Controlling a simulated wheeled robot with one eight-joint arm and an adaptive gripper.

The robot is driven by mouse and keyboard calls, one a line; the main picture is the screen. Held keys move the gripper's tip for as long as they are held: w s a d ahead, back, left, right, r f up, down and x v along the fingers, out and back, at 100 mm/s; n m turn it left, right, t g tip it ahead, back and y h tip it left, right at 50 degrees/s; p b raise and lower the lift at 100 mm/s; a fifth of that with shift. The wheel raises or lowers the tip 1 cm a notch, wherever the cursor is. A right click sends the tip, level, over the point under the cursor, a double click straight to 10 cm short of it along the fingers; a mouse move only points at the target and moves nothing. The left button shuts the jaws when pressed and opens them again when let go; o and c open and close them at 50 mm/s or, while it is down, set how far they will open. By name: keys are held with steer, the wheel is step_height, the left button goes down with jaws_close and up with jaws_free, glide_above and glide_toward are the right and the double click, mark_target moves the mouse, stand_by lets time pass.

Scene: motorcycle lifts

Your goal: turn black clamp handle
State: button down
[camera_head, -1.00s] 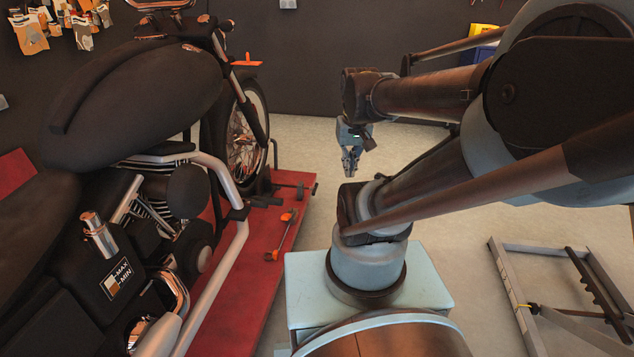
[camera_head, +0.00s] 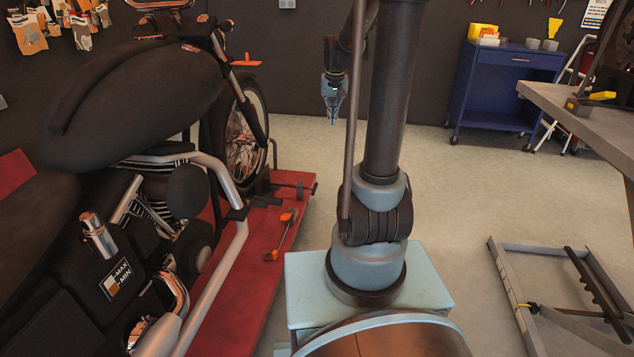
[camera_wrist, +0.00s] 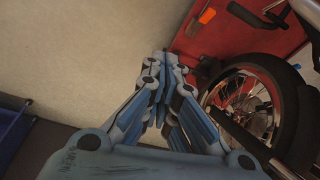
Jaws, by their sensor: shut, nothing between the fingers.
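The black clamp handle (camera_head: 300,189) appears to be the dark bar at the far right edge of the red lift platform, beside the motorcycle's front wheel. In the wrist view, dark clamp parts (camera_wrist: 203,68) show beside the wheel, partly behind my fingers; I cannot make out the handle there. My gripper (camera_head: 333,117) is up in the air, pointing down, right of the front wheel and apart from the clamp. Its fingers (camera_wrist: 167,60) are shut and empty in the wrist view.
The motorcycle (camera_head: 140,90) stands on the red lift (camera_head: 262,235), with an orange-handled tool (camera_head: 282,235) lying on it. A blue cart (camera_head: 500,88), a workbench (camera_head: 590,115) and a grey metal frame (camera_head: 520,290) are on the right. The middle floor is clear.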

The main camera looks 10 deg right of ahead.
steer(key=w+f, duration=0.3)
steer(key=w, duration=0.4)
steer(key=w+f, duration=0.3)
steer(key=w, duration=0.3)
steer(key=m, duration=0.2)
glide_above(317, 184)
steer(key=shift+t, duration=0.3)
step_height(317, 184, down, 44)
steer(key=shift+w+d+f, duration=0.1)
steer(key=shift+d+f, duration=0.05)
steer(key=shift+a+f, duration=0.2)
steer(key=shift+f, duration=0.8)
